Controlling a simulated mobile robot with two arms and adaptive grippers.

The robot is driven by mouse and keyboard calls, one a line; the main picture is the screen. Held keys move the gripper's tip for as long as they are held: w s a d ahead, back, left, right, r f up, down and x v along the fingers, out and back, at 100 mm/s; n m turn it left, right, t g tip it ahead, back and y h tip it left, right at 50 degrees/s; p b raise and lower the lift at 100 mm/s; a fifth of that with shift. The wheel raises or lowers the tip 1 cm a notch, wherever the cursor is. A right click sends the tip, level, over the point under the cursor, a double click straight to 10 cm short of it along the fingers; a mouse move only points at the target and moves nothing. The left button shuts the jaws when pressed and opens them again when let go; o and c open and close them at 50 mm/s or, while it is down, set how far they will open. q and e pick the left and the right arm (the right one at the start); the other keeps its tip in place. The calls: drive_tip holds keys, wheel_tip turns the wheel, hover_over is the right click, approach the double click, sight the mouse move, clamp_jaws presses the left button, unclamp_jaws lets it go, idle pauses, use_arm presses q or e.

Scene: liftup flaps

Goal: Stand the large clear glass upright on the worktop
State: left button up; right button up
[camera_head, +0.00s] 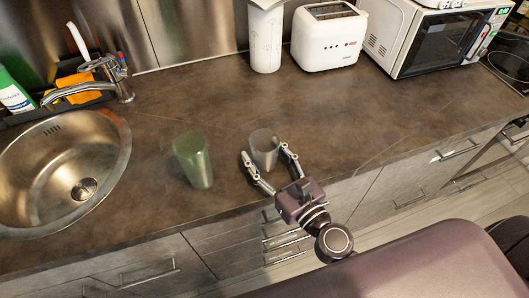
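A clear greyish glass (264,149) stands on the brown worktop (335,128), mouth up and apparently upright. My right gripper (265,153) is low over the worktop, with its two fingers spread on either side of this glass. Small gaps seem to show between the fingertips and the glass, so the fingers look open; contact is hard to judge. A green see-through glass (193,161) stands upright to the left, apart from the gripper. My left gripper is not in view.
A round steel sink (112,185) with a tap (122,88) is at the left. A white patterned canister (265,40), a white toaster (328,38) and a microwave (425,42) stand along the back. The worktop right of the gripper is clear.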

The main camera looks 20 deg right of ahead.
drive_tip(key=shift+o, duration=0.9)
drive_tip(key=shift+s+d+f, duration=0.1)
drive_tip(key=shift+s+f, duration=0.05)
drive_tip(key=shift+s, duration=0.35)
drive_tip(key=v, duration=1.1)
drive_tip(key=s+a+f+n+g+y, duration=0.1)
drive_tip(key=s+a+n+g+y, duration=0.2)
drive_tip(key=a+n, duration=0.5)
drive_tip(key=s+a+f+n+g+y, duration=0.15)
drive_tip(key=a+n+g+y, duration=0.3)
drive_tip(key=n, duration=0.75)
drive_tip(key=s+d+f+n+g+h, duration=0.3)
drive_tip(key=d+f+n+g+h, duration=0.35)
drive_tip(key=f+n, duration=0.5)
drive_tip(key=d+n+h, duration=0.4)
drive_tip(key=d+h, duration=0.2)
drive_tip(key=d, duration=0.5)
wheel_tip(320, 180, down, 25)
drive_tip(key=s+g, duration=0.1)
drive_tip(key=s, duration=0.1)
drive_tip(key=s+d+f+g, duration=0.1)
drive_tip(key=s+d+f, duration=0.1)
drive_tip(key=s+f, duration=1.5)
drive_tip(key=shift+s+f, duration=0.25)
drive_tip(key=shift+f, duration=0.1)
